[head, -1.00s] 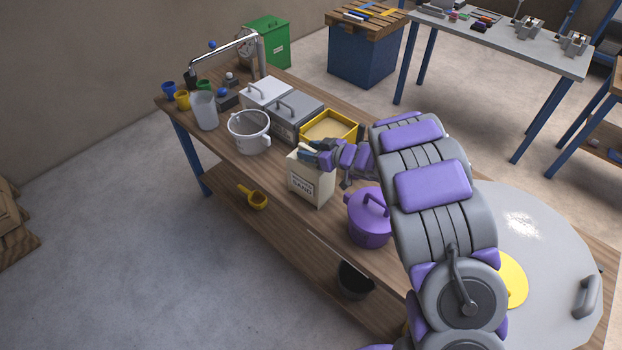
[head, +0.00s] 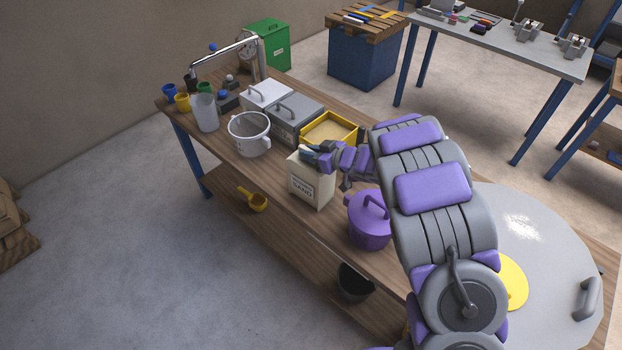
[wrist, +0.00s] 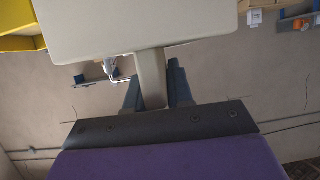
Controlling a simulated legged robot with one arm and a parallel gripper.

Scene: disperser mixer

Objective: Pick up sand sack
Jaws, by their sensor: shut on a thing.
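The sand sack (head: 311,186) is a cream, boxy bag with dark lettering. It stands upright near the front edge of the wooden workbench in the head view. My gripper (head: 316,154) is at the top of the sack, reaching in from the right. In the wrist view my gripper (wrist: 154,88) is shut on the narrow top strip of the sack, and the wide pale body of the sack (wrist: 140,25) fills the upper middle. Whether the sack's base touches the bench is hard to tell.
A yellow tray of sand (head: 331,121) is just behind the sack. A purple lidded pot (head: 369,222) stands close to its right. A white pot (head: 249,133) and grey lidded bins (head: 298,116) are to the left. A yellow scoop (head: 254,200) is on the lower shelf.

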